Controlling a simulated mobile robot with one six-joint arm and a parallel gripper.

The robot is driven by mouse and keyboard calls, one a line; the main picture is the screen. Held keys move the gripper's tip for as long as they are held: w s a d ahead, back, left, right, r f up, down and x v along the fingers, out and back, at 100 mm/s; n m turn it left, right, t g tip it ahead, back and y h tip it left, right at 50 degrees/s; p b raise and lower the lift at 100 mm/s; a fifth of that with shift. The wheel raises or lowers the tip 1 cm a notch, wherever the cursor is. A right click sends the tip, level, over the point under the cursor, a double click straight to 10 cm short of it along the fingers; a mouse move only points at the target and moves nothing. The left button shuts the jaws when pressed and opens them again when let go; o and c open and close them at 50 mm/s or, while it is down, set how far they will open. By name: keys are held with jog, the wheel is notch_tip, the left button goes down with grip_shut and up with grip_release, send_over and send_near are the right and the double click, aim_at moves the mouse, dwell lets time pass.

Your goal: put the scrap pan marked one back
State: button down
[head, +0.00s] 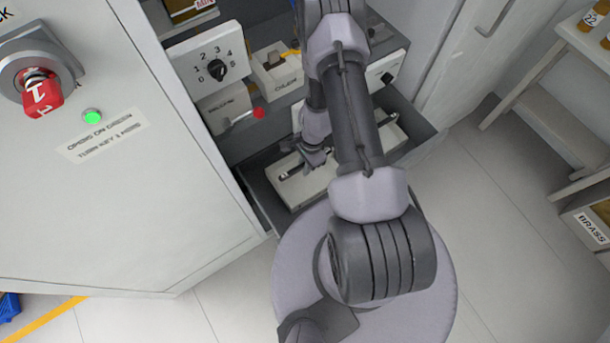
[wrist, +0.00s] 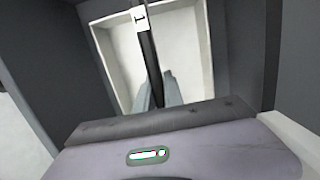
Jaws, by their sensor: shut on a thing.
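The scrap pan marked one (wrist: 112,62) is a pale open tray with a dark bar across its middle and a "1" tag (wrist: 140,19) at the bar's far end. In the head view the pan (head: 300,191) sits low in a grey open drawer. My gripper (head: 313,163) is over it. In the wrist view both fingers of my gripper (wrist: 158,92) are shut on the bar. My arm hides part of the pan and drawer in the head view.
The grey drawer (head: 259,190) stands out from a cabinet. Above it are a numbered dial (head: 216,70) and a red-knobbed lever (head: 258,113). A large pale panel with a red key (head: 42,97) and a green light (head: 92,116) stands at left. Floor is clear at lower right.

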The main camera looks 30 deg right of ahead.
aim_at(303, 179)
notch_tip(303, 179, down, 5)
jog(key=shift+r+b, duration=0.2)
jog(key=shift+b, duration=1)
jog(key=shift+r, duration=0.2)
jog(key=shift+f, duration=0.1)
jog(key=c, duration=1.5)
grip_release()
jog(key=shift+o, duration=0.2)
